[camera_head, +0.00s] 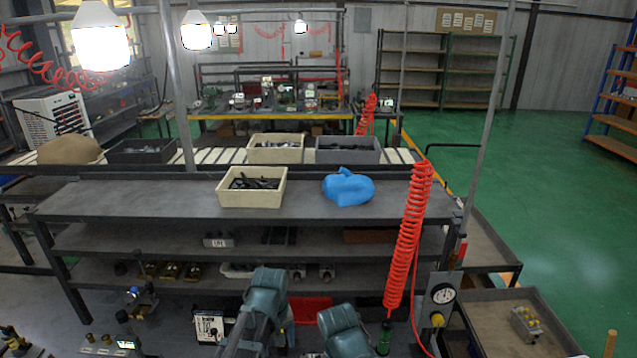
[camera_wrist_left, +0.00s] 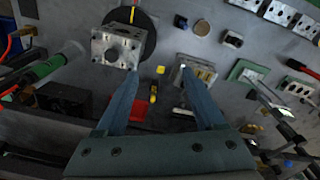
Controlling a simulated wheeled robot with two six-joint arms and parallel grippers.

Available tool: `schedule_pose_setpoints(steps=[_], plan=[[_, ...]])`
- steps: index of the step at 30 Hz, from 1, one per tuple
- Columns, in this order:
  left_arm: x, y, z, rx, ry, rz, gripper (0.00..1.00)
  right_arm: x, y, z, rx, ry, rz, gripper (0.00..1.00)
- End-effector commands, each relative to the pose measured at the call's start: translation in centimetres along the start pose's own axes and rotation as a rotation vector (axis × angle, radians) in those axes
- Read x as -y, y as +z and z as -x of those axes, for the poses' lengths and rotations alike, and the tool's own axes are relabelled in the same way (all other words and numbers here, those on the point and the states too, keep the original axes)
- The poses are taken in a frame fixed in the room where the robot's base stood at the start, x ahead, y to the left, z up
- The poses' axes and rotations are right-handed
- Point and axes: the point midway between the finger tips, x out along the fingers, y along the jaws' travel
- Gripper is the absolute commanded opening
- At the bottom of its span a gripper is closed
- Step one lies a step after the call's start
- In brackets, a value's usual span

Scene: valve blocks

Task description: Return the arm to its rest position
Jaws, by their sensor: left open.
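My left gripper (camera_wrist_left: 158,70) shows in the left wrist view with its two blue-grey fingers spread and nothing between them. A silver valve block (camera_wrist_left: 116,48) with holes stands on a black round disc (camera_wrist_left: 148,18), beyond the left fingertip. A second metal block (camera_wrist_left: 197,78) with brass-coloured parts lies by the right fingertip; I cannot tell whether they touch. In the head view, teal links of my arms rise at the bottom centre, and no fingertips can be made out there. My right gripper is not visible.
Below the gripper lie a small yellow-and-black item (camera_wrist_left: 154,92) and a red item (camera_wrist_left: 122,115). A green board (camera_wrist_left: 247,72) and several metal blocks lie to the right. Ahead, a dark shelf bench (camera_head: 130,201) carries a cream bin (camera_head: 252,199) and blue cloth (camera_head: 348,187). A red coiled hose (camera_head: 408,240) hangs at right.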

Motion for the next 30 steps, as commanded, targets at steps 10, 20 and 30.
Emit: schedule_pose_setpoints(steps=[10,20,30], plan=[[8.3,3.0,0.3,-0.032,0.002,-0.337,0.71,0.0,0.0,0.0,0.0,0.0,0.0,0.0],[5.8,5.5,-5.8,-0.005,-0.027,-0.464,0.71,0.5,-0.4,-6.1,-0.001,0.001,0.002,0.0],[2.2,10.3,-14.7,0.04,-0.083,-0.62,0.71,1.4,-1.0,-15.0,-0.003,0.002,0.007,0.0]])
